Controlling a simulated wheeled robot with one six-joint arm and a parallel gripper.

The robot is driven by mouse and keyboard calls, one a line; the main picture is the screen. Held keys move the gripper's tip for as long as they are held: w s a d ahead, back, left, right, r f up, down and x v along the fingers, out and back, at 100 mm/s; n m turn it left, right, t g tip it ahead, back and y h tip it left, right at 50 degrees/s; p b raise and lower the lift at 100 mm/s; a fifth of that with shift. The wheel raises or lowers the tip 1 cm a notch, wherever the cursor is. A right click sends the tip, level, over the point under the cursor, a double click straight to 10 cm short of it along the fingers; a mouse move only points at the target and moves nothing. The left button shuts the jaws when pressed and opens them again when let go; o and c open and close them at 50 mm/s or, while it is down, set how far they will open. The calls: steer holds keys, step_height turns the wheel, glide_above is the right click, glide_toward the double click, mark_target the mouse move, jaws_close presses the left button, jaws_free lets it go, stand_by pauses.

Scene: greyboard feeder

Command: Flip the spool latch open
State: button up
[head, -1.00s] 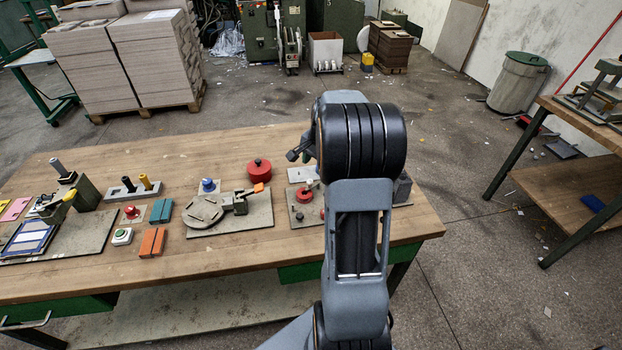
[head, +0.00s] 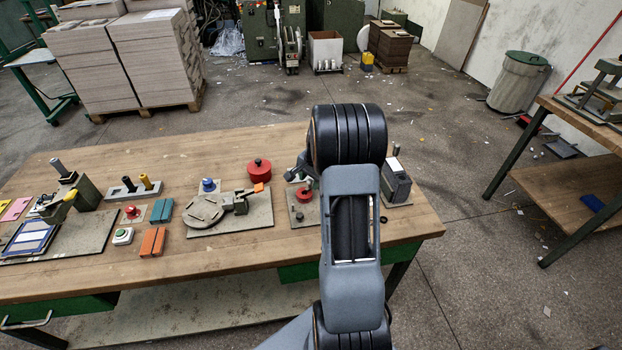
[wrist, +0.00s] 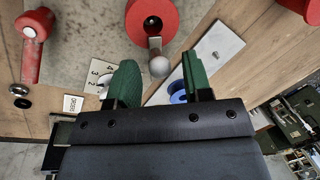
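In the wrist view a red round hub (wrist: 153,16) carries a short metal lever ending in a grey ball knob (wrist: 159,67); this looks like the spool latch. A blue ring (wrist: 178,95), perhaps the spool, shows partly below it at a pale metal plate (wrist: 205,57). My gripper (wrist: 159,60) has its green fingers apart, and the ball appears between their tips with gaps either side. I cannot tell the depth between them. In the head view my gripper (head: 297,171) is small and partly hidden by my arm, low over the bench beside a red knob (head: 304,194).
A red handle (wrist: 34,45) and a numbered dial plate (wrist: 98,73) lie left in the wrist view.

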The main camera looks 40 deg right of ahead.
jaws_close()
steer(key=shift+s, duration=0.1)
steer(key=n, duration=0.1)
steer(key=s+n+b, duration=0.1)
steer(key=n, duration=0.1)
steer(key=shift+d+f+y, duration=0.1)
steer(key=shift+d+y, duration=0.1)
steer(key=shift+y, duration=0.1)
steer(key=n, duration=0.1)
steer(key=n+b, duration=0.1)
steer(key=s+n, duration=0.1)
steer(key=shift+d+n+g+y, duration=0.3)
steer(key=shift+d+n+g, duration=0.05)
steer(key=shift+n+g, duration=0.05)
steer(key=n, duration=0.1)
steer(key=d+n, duration=0.1)
steer(key=n, duration=0.2)
steer(key=shift+s+d+g+b, duration=0.15)
steer(key=shift+s+g+b, duration=0.2)
steer(key=shift+g+b, duration=0.05)
steer(key=shift+s+d+n+g, duration=0.15)
steer(key=shift+d+n, duration=0.15)
steer(key=shift+n, duration=0.7)
steer(key=shift+d+n+g, duration=0.15)
steer(key=shift+d+n, duration=0.1)
steer(key=shift+n, duration=0.75)
